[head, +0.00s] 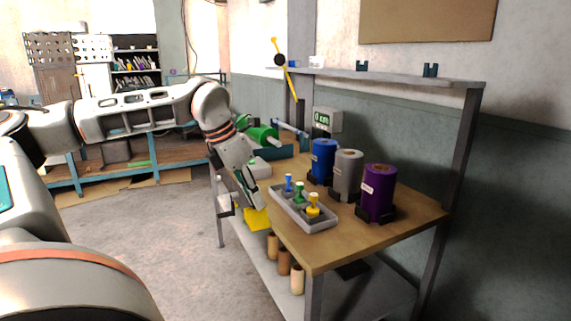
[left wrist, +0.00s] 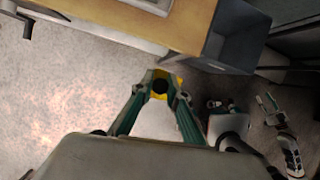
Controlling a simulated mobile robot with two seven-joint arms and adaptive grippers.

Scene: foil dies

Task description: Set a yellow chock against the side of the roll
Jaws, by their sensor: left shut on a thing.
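My left gripper (head: 240,205) is at the left front edge of the wooden table, pointing down. It is shut on a yellow chock (head: 257,219), which hangs beside the table; the left wrist view shows a yellow part of it (left wrist: 179,79) between the fingertips. A green roll (head: 262,134) lies on its side at the table's far end, partly behind my arm. Upright blue (head: 323,158), grey (head: 348,172) and purple (head: 379,190) rolls stand in dark holders at the back. A small arm end, apparently my right gripper (left wrist: 268,108), shows in the left wrist view; its jaws are unclear.
A grey tray (head: 292,213) with blue, green and yellow handled pieces lies near the table's (head: 412,211) front edge. Brown cylinders (head: 284,261) stand on the lower shelf. A display box (head: 328,120) stands behind the rolls. The floor left of the table is clear.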

